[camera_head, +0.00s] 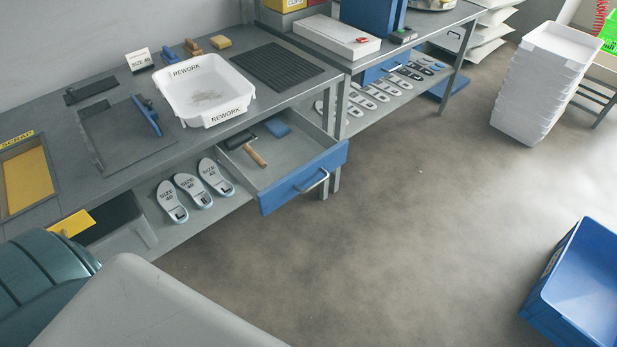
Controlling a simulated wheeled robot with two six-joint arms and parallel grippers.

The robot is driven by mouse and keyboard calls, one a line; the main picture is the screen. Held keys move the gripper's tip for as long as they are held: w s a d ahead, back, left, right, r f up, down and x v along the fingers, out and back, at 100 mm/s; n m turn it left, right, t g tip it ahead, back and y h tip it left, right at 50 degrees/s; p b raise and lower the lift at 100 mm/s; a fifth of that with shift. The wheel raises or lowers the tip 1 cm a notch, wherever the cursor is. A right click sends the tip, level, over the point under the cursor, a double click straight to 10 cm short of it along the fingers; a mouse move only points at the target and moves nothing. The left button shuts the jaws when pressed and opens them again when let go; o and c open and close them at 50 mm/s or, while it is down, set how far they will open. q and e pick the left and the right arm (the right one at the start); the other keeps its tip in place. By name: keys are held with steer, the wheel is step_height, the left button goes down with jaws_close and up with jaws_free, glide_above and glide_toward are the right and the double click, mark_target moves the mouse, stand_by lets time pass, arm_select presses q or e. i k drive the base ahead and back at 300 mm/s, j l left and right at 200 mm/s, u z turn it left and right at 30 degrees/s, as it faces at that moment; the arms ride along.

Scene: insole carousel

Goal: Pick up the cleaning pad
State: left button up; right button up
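An open blue-fronted drawer (305,178) sticks out from under the workbench. A small flat blue pad (277,128), which looks like the cleaning pad, lies at the back of the drawer, partly under the bench edge. A tool with a wooden handle (255,154) lies beside it on the left. Neither of my grippers is in the head view, and nothing is seen touching the pad.
A white rework tray (206,92) and a dark ribbed mat (277,66) sit on the bench above the drawer. Several insoles (190,189) lie on the shelf to its left. A blue crate (583,285) stands at right. The middle floor is clear.

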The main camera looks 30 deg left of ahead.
mark_target(278, 129)
steer(key=u, duration=1.55)
